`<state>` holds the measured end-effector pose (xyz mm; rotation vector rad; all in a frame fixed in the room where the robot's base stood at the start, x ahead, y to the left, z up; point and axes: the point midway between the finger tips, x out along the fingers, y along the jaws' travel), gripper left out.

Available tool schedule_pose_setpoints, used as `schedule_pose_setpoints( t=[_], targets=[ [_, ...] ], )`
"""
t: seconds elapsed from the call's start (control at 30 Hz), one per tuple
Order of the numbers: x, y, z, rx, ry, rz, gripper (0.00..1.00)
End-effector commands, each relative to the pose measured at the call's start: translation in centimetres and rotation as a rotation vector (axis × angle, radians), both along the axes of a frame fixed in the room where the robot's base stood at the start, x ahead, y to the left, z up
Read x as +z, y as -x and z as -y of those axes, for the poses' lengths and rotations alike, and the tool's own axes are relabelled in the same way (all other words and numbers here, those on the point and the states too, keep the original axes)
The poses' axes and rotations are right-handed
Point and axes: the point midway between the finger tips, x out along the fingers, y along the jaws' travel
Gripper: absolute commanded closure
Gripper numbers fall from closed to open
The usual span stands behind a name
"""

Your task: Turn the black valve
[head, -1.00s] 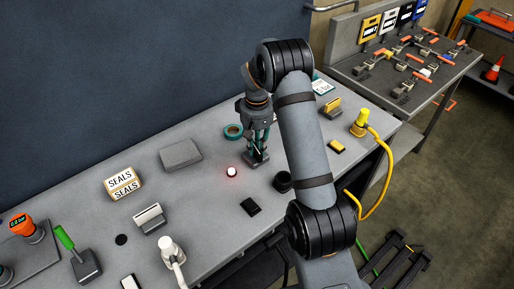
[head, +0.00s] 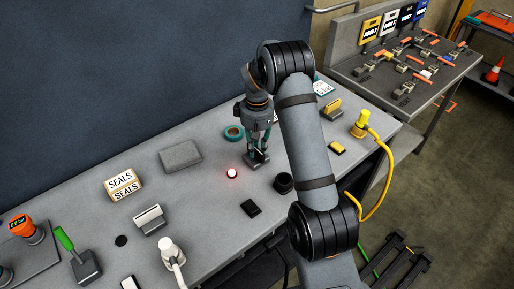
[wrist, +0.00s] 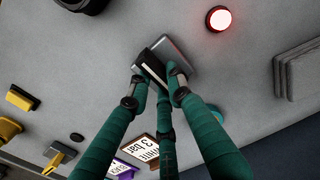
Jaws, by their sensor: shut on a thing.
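My gripper (head: 258,155) points down at the bench, beyond my arm's links in the head view. In the wrist view its green fingers (wrist: 159,75) are closed around a black handle (wrist: 153,66), which I take for the black valve. The handle stands on a small grey base plate (wrist: 177,52) on the bench. The fingertips hide part of the handle. In the head view the valve is small and mostly covered by the fingers, so its turn angle is hard to read there.
A lit red button (head: 232,173) sits left of the gripper on the grey bench (head: 205,215). A teal tape roll (head: 233,132) lies behind it. A black round cup (head: 284,182) stands to the right. A grey box (head: 181,156) and a SEALS box (head: 123,184) stand farther left.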

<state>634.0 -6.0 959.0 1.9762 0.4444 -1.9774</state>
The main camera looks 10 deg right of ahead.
Motion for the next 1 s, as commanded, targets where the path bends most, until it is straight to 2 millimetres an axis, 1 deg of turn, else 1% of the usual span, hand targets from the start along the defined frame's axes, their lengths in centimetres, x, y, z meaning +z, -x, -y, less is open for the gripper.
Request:
schedule_pose_setpoints(
  t=[0.07, 0.33, 0.67, 0.77, 0.83, 1.0],
  targets=[
    [0.0, 0.0, 0.0, 0.003, 0.001, 0.000, 0.78],
    [0.0, 0.0, 0.0, 0.001, 0.001, 0.000, 0.62],
    [0.3, 0.0, 0.0, 0.000, 0.000, 0.001, 0.61],
    [1.2, -0.1, 0.0, 0.001, 0.000, 0.004, 0.61],
    [2.4, -0.2, 0.0, 0.000, -0.001, 0.006, 0.61],
    [6.1, -0.2, 0.0, 0.000, 0.000, 0.007, 0.61]
  ],
)
